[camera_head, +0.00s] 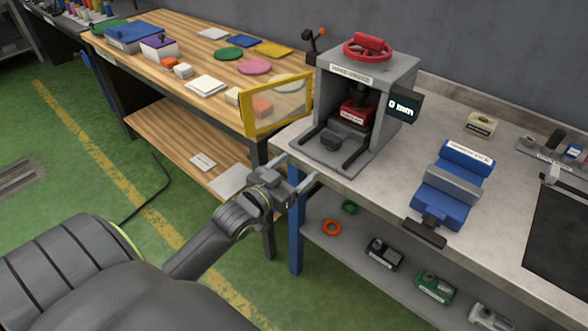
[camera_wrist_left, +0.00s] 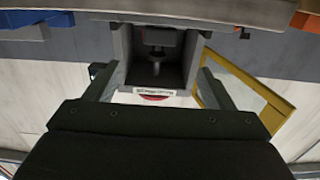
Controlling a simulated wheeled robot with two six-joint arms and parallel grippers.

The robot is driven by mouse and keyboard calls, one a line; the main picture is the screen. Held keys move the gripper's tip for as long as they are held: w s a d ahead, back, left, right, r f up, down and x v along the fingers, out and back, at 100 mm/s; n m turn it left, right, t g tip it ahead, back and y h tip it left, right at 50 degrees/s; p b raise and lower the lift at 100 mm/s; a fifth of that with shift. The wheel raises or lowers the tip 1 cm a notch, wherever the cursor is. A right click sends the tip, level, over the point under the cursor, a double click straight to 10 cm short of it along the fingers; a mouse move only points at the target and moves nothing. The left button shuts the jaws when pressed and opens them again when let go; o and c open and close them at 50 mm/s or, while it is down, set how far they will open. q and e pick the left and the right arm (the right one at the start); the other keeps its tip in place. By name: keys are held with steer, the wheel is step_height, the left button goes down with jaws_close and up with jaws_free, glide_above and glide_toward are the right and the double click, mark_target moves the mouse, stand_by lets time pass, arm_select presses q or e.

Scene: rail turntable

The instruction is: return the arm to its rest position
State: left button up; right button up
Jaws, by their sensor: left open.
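My left gripper (camera_head: 296,174) is open and empty in the head view. It is in front of the workbench's left corner, below and to the left of the grey press. In the left wrist view its two fingers (camera_wrist_left: 160,82) stand apart, with the press between them and beyond. My left arm reaches in from the lower left of the head view. My right gripper does not show in either view.
The grey press (camera_head: 392,75) with a red handwheel and an open yellow-framed guard (camera_head: 246,108) stands on the grey workbench (camera_head: 400,180). A blue vise (camera_head: 462,165) is right of it. A wooden table (camera_head: 190,30) stands behind left. Green floor lies open at left.

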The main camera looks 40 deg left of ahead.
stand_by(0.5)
arm_select(q)
steer(key=s+a+f+n+g+y, duration=0.1)
steer(key=s+a+f+g, duration=0.2)
steer(key=f, duration=0.8)
steer(key=s+a+f+g+y, duration=0.15)
steer(key=s+f, duration=0.25)
steer(key=f, duration=0.7)
steer(key=s+a+f+n+g+y, duration=0.1)
steer(key=s+f+g, duration=0.3)
steer(key=f, duration=0.8)
steer(key=s+d+f+g, duration=0.2)
steer(key=s+f, duration=0.4)
steer(key=s, duration=0.4)
steer(key=s+d+f+g+h, duration=0.1)
steer(key=s+d+f+g, duration=0.2)
steer(key=s+f, duration=0.4)
steer(key=s+d+f+g, duration=0.3)
steer(key=s+f, duration=0.3)
steer(key=s, duration=0.8)
steer(key=shift+f+m, duration=0.25)
steer(key=shift+m, duration=0.05)
steer(key=shift+c, duration=0.3)
